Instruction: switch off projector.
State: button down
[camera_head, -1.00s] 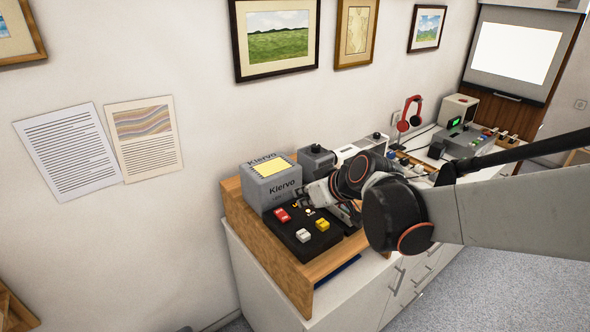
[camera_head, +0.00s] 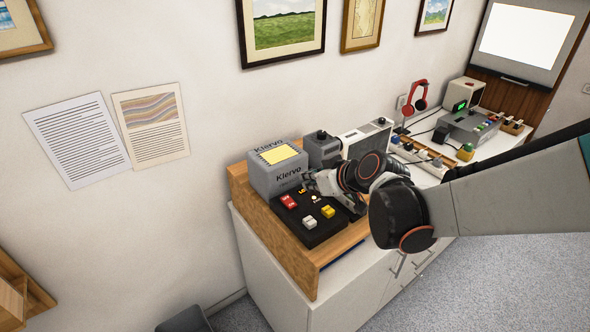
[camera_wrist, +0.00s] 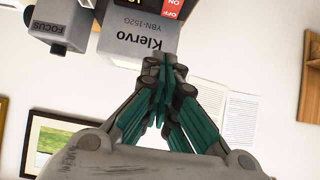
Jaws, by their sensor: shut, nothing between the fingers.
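The grey box labelled "Klervo" (camera_head: 277,175), with a yellow square on top, stands at the back of a wooden stand; its label shows upside down in the wrist view (camera_wrist: 122,45). A black panel (camera_head: 325,232) in front of it carries a red switch (camera_head: 289,202), a white switch (camera_head: 309,222) and a yellow switch (camera_head: 328,212). A red ON/OFF piece (camera_wrist: 165,12) is cut by the top edge of the wrist view. My gripper (camera_head: 309,183) is shut and empty, at the right of the box's front. Its fingertips (camera_wrist: 165,62) overlap the box; contact is unclear.
A grey "FOCUS" piece (camera_wrist: 50,28) shows beside the box. Along the white cabinet (camera_head: 262,270) are a white device (camera_head: 366,137), red headphones (camera_head: 415,97) and a grey console (camera_head: 468,128). A screen (camera_head: 519,40) glows white at back right. Open floor lies at lower right.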

jog(key=b, duration=0.3)
send_over(286, 196)
jog(key=s+d, duration=0.2)
jog(key=f, duration=0.6)
jog(key=shift+w+a+f, duration=0.1)
jog(key=shift+a, duration=0.15)
notch_tip(286, 196, down, 2)
jog(key=shift+f, duration=0.2)
jog(key=shift+w+f+b, duration=0.1)
jog(key=shift+f+b, duration=0.3)
jog(key=shift+f, duration=0.1)
jog(key=shift+a, duration=0.1)
jog(key=shift+w+a+f+g+h, duration=0.2)
jog(key=shift+f+g+h, duration=0.1)
jog(key=shift+g, duration=0.1)
jog(key=shift+d, duration=0.1)
jog(key=shift+s, duration=0.15)
jog(key=shift+s+d, duration=0.5)
jog(key=shift+s, duration=0.1)
